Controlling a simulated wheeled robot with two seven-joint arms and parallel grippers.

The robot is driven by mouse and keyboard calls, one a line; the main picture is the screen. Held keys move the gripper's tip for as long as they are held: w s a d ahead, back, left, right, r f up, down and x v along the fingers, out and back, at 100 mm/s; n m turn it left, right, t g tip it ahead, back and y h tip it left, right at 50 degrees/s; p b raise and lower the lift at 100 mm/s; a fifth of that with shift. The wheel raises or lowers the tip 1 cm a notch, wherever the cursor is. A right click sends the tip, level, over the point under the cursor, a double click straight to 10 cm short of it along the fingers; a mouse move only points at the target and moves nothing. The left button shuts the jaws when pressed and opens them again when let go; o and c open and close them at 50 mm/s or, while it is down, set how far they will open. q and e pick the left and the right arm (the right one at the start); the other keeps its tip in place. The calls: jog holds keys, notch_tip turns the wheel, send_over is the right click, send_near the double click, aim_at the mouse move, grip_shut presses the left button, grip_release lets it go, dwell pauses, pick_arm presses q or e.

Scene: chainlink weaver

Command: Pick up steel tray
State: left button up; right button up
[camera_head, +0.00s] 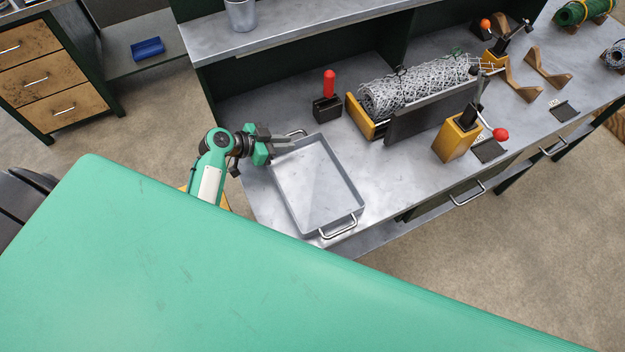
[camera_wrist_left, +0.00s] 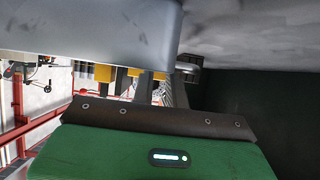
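The steel tray (camera_head: 322,188) is a shallow, empty rectangular pan on the grey metal bench. It has one handle (camera_head: 338,228) at its near end and one handle (camera_head: 296,133) at its far-left end. My left gripper (camera_head: 281,143) is beside the far-left handle, its fingers pointing toward it. The fingers look apart, with nothing seen between them; contact with the handle cannot be made out. In the left wrist view a large grey surface (camera_wrist_left: 100,35), seemingly the tray, fills the top left. My right gripper is not in view.
A red-handled tool (camera_head: 328,95) stands behind the tray. A shelf (camera_head: 300,28) overhangs the back. Bare bench lies right of the tray.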

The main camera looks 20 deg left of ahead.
pick_arm(q)
jog(key=shift+p+x, duration=0.4)
jog(key=shift+x, duration=1.15)
grip_shut()
jog(key=shift+w, duration=0.1)
dwell(0.4)
